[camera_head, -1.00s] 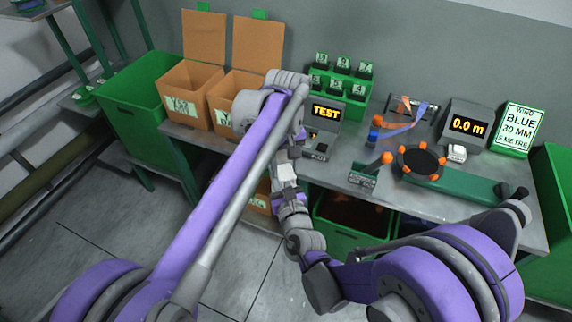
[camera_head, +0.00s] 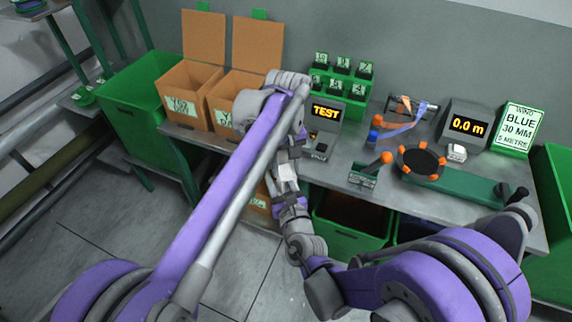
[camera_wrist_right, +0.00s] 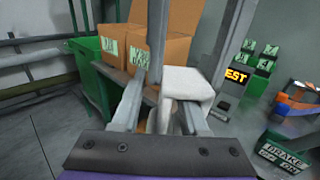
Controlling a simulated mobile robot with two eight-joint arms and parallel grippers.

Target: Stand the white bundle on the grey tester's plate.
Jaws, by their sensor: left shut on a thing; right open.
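The white bundle (camera_wrist_right: 186,84) shows in the right wrist view as a pale block, just ahead of and partly between the fingers of my right gripper (camera_wrist_right: 162,108), which are apart. In the head view a small pale patch of the bundle (camera_head: 284,171) shows between my arms. My left gripper (camera_head: 287,153) is shut on the bundle, its fingers mostly hidden behind my own arm. The grey tester (camera_head: 326,122) stands on the bench to the right of the left gripper, its screen reading TEST. Its plate (camera_head: 318,149) is low at its front and partly covered.
Two open cardboard boxes (camera_head: 187,108) stand at the bench's left. A green rack (camera_head: 342,84) of small labelled pots is behind the tester. A round winder (camera_head: 421,161) and a small brake box (camera_head: 363,174) lie to the right. A green bin (camera_head: 349,232) is below.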

